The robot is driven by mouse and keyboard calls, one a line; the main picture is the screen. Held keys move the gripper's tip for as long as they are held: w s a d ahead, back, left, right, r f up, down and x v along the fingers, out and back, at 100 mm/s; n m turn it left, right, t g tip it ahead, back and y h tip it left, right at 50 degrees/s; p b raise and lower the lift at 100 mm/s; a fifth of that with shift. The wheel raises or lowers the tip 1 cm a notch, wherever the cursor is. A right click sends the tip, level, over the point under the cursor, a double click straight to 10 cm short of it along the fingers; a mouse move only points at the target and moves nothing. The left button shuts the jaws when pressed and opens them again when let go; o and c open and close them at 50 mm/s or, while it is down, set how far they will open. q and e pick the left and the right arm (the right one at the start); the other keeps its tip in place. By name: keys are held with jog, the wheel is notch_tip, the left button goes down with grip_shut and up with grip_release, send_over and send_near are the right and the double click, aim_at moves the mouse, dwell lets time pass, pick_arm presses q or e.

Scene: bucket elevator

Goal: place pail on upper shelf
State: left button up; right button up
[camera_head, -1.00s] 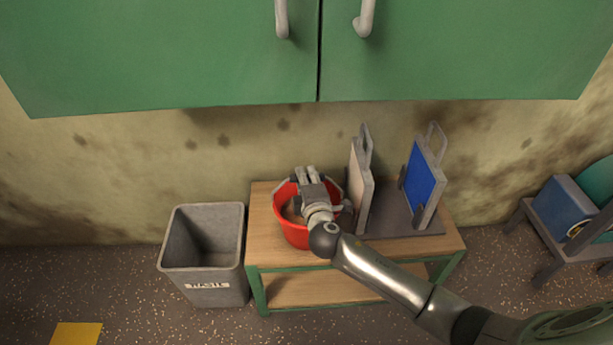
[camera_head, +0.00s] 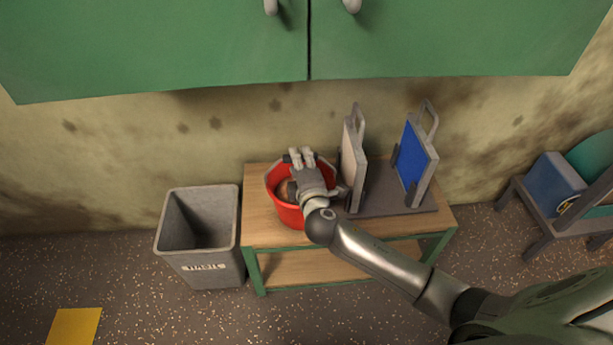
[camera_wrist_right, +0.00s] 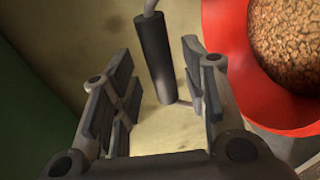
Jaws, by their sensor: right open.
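The red pail (camera_head: 291,214) stands on the wooden top of a small green-framed bench (camera_head: 262,232). In the right wrist view the pail (camera_wrist_right: 228,35) is at the right and holds brown granular material. Its handle has a dark cylindrical grip (camera_wrist_right: 153,50) on a thin wire. My right gripper (camera_head: 301,158) is over the pail and hides part of it. In the right wrist view my right gripper (camera_wrist_right: 160,95) is open, with the handle grip showing between its fingers; I cannot tell whether they touch. My left gripper is not in view.
A green cabinet (camera_head: 150,50) with shut doors hangs above the bench. A rack with a beige board (camera_head: 353,165) and a blue board (camera_head: 415,165) stands right of the pail. A grey waste bin (camera_head: 205,265) stands left of the bench. The bench's lower shelf (camera_head: 310,265) looks clear.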

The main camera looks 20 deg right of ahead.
jog(key=v, duration=1)
jog(key=s+d+f+m+g, duration=0.2)
jog(key=s+f+m+g, duration=0.25)
jog(key=f, duration=0.55)
jog(key=s+d+f+m+g, duration=0.1)
jog(key=s+f+m+g, duration=0.2)
jog(key=s+f, duration=0.55)
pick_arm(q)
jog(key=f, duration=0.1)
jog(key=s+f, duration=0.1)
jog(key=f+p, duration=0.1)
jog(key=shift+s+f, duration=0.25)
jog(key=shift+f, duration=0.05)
pick_arm(e)
jog(key=s+a+f+m+g+y, duration=0.2)
jog(key=s+f+m+g, duration=0.3)
jog(key=s+f, duration=0.8)
jog(key=shift+f+m+g+y, duration=0.35)
jog(key=shift+f+m, duration=0.3)
jog(key=shift+f, duration=0.25)
jog(key=shift+s, duration=0.1)
